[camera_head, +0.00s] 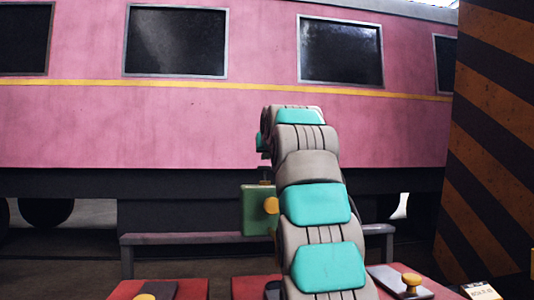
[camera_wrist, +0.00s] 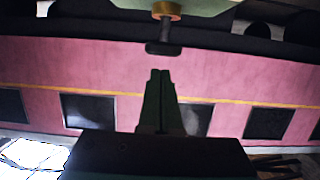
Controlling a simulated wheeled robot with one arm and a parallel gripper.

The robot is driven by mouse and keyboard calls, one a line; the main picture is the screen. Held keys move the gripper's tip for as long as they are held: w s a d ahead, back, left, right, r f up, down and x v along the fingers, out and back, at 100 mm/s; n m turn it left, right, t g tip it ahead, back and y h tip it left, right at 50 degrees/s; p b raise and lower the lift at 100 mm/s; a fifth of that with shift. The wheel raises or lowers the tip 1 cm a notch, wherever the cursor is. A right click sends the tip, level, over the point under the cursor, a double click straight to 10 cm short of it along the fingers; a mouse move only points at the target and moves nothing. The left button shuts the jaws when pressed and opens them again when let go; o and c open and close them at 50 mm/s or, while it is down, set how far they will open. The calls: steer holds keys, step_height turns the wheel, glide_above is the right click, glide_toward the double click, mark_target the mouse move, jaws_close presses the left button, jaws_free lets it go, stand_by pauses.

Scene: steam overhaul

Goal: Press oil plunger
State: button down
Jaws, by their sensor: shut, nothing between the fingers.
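A green oil box (camera_head: 256,212) stands on the bench in front of the carriage, partly hidden by my arm. Its dark plunger (camera_head: 265,175) rises from the top. In the wrist view, which is upside down, the plunger (camera_wrist: 165,40) shows as a dark stem with a wide flat cap, rising from a brass collar (camera_wrist: 167,10) on the green body. My gripper (camera_wrist: 160,72) is shut and empty. Its fingertips point at the cap, with a small gap in the picture, so it seems just above the plunger. In the head view my arm hides most of the gripper.
A low bench (camera_head: 190,238) runs along the pink carriage (camera_head: 90,130). A striped pillar (camera_head: 495,130) stands at right. Red-topped surfaces in front carry a yellow knob (camera_head: 145,297) and a brass knob (camera_head: 411,280). A round yellow knob (camera_head: 271,205) shows at the green box's side.

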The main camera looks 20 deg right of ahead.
mark_target(266, 169)
steer(key=shift+f, duration=0.5)
steer(key=shift+f+b, duration=1.45)
steer(key=shift+f, duration=0.1)
steer(key=shift+r, duration=0.2)
step_height(266, 169, up, 4)
steer(key=p, duration=0.3)
steer(key=shift+s+r+p, duration=0.1)
steer(key=shift+p, duration=0.3)
steer(key=shift+s+a, duration=0.1)
steer(key=shift+s, duration=0.15)
steer(key=b+v, duration=0.1)
steer(key=v, duration=0.8)
steer(key=shift+s, duration=0.15)
